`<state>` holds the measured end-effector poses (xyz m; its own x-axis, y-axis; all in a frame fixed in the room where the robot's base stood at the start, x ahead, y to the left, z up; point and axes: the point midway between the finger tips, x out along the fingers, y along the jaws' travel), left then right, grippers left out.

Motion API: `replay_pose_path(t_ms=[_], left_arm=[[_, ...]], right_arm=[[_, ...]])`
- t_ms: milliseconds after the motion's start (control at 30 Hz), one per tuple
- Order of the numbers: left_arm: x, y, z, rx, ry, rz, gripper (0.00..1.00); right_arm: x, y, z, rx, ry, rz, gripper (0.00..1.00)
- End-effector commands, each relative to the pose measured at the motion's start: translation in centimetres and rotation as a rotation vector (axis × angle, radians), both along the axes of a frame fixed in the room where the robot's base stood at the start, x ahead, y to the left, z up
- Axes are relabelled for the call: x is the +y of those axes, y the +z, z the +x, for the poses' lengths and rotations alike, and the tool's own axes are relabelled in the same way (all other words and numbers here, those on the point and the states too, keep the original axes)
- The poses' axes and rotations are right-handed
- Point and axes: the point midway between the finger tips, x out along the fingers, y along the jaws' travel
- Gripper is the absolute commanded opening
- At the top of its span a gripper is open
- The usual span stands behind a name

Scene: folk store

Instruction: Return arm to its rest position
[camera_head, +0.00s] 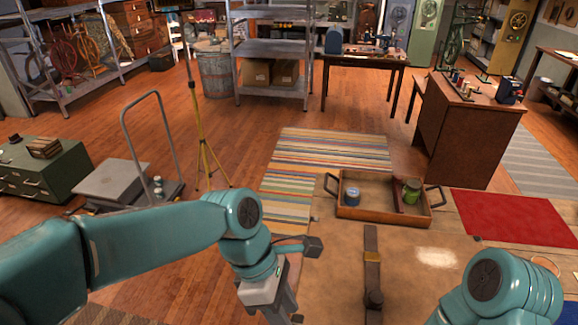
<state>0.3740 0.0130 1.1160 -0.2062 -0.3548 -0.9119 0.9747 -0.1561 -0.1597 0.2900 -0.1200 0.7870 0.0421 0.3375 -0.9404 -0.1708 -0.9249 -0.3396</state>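My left arm (150,240) comes in from the left, bends at a teal joint and points down over the left edge of the table. Its gripper (285,314) is only partly in view at the bottom, and its fingertips cannot be made out. Nothing is clearly seen held in it. My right arm (510,290) shows only as a teal joint at the bottom right. Its gripper is outside the picture.
A wooden tray (375,214) with a blue tin (352,196) and a green tin (412,190) stands on the brown table (330,262). A strap (371,265) lies before it. A platform cart (108,182) and tripod (200,130) stand left.

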Motion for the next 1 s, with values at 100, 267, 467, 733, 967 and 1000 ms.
replay_pose_path(t_ms=[100,267,467,733,967,1000], left_arm=[[1.1,-1.1,0.6,0.025,0.035,0.006,0.36],[5.3,-9.3,-0.4,0.255,0.133,0.071,0.36],[9.5,-24.1,-6.9,0.341,0.047,0.013,0.36],[10.1,-33.6,-13.2,-0.175,-0.590,-0.178,0.36],[10.5,-34.3,-9.2,-0.595,-1.041,-0.100,0.36],[10.6,-34.3,-8.7,-0.627,-1.082,-0.088,0.36]], right_arm=[[0.0,-0.2,0.0,0.000,0.000,0.000,0.43],[0.0,-0.7,0.0,0.000,0.000,0.000,0.43],[0.0,-1.3,0.0,0.000,0.000,0.000,0.43],[0.0,-1.4,0.0,0.000,0.000,0.000,0.43],[0.0,-1.4,0.0,0.000,0.000,0.000,0.43],[0.0,-1.4,0.0,0.000,0.000,0.000,0.43]])
